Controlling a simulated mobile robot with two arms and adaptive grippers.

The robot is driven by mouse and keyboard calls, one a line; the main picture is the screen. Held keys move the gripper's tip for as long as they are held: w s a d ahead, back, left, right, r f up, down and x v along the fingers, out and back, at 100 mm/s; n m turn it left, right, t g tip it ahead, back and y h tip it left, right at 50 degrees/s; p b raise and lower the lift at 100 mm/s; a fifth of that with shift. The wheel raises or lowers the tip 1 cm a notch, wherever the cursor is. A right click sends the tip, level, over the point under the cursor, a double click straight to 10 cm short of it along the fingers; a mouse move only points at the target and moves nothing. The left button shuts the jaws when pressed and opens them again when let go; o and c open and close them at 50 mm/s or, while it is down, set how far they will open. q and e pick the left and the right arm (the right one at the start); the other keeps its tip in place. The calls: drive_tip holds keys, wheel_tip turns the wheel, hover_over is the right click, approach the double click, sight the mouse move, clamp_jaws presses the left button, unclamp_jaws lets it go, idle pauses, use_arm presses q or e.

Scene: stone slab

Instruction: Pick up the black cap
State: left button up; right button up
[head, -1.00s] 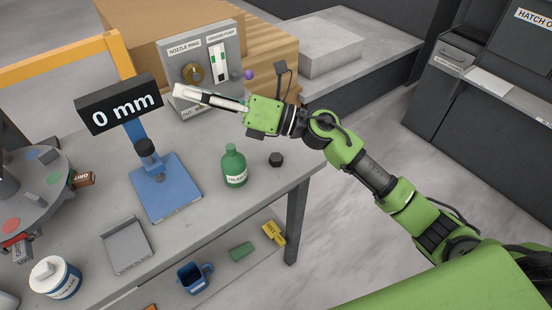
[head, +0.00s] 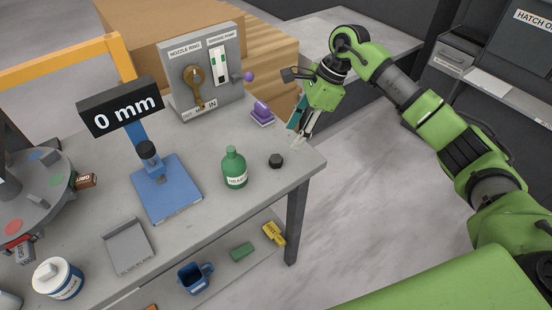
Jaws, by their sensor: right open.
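The black cap (head: 276,161) is a small dark piece lying on the grey table top, near its right edge. It stands apart from the green bottle (head: 234,168) on its left. My right gripper (head: 296,139) is open and empty. It points down above the table's right corner, a little right of and beyond the black cap, not touching it. My left gripper is not in view.
A panel with a nozzle ring (head: 193,86) stands at the back, with a purple object (head: 262,112) near it. A blue stand (head: 166,190) with a display is to the left. A grey tray (head: 128,246) lies in front. The table's right edge (head: 305,172) is close to the cap.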

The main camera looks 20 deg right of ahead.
sight(278, 158)
drive_tip(key=x, duration=0.4)
drive_tip(key=shift+a+f+p, duration=0.2)
drive_tip(key=shift+f+p, duration=0.1)
drive_tip(key=shift+p, duration=0.1)
drive_tip(key=p+x, duration=0.1)
drive_tip(key=x, duration=0.1)
drive_tip(key=p+x, duration=0.1)
drive_tip(key=x, duration=0.2)
drive_tip(key=shift+a+r, duration=0.15)
drive_tip(key=shift+a, duration=0.05)
drive_tip(key=shift+a+f, duration=0.1)
drive_tip(key=shift+f, duration=0.15)
drive_tip(key=c, duration=0.8)
